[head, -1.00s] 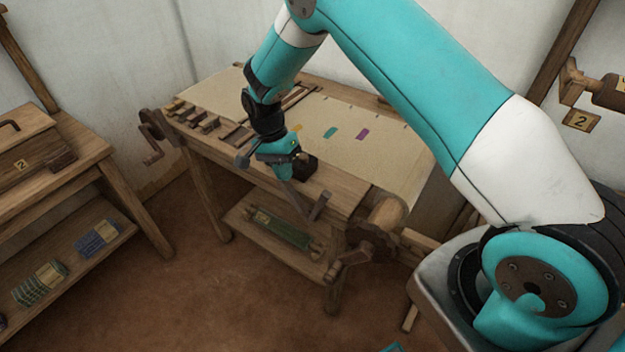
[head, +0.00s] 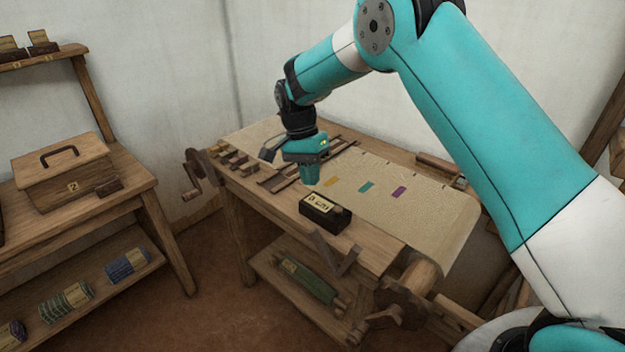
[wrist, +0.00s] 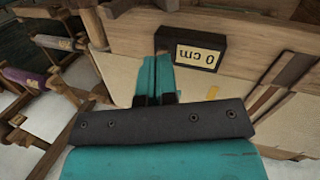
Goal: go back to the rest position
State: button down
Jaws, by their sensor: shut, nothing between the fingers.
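My gripper (head: 311,176) is shut and empty. It hangs above the loom table (head: 262,206), just behind a small black box (head: 320,217) with a pale label on its top. In the wrist view my fingers (wrist: 155,98) are together, and the black box (wrist: 165,42) shows beyond them with its label reading "0 cm". The box stands on the table's wooden front strip, apart from my fingers. The cloth (head: 425,220) on the loom carries a yellow, a teal and a purple mark.
A side table at the left holds a lidded wooden box (head: 62,172) marked 2. Bundles (head: 65,303) lie on its lower shelf. A green roll (head: 307,281) lies on the loom's lower shelf. A cranked wheel (head: 400,305) juts from the loom's front right corner. Bare floor lies between the tables.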

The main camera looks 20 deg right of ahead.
jog(key=shift+r, duration=0.1)
jog(key=s+a+r+n+t+y, duration=0.1)
jog(key=s+a+r+n+y, duration=0.1)
jog(key=s+r+n, duration=0.65)
jog(key=s+a+r+n+t+y, duration=0.1)
jog(key=s+r+n+t, duration=0.15)
jog(key=s+r, duration=0.6)
jog(key=s+a+f+n+y, duration=0.1)
jog(key=s+n, duration=0.5)
jog(key=s, duration=0.9)
jog(key=shift+s+f+y, duration=0.25)
jog(key=shift+f+y, duration=0.05)
jog(key=shift+y, duration=0.3)
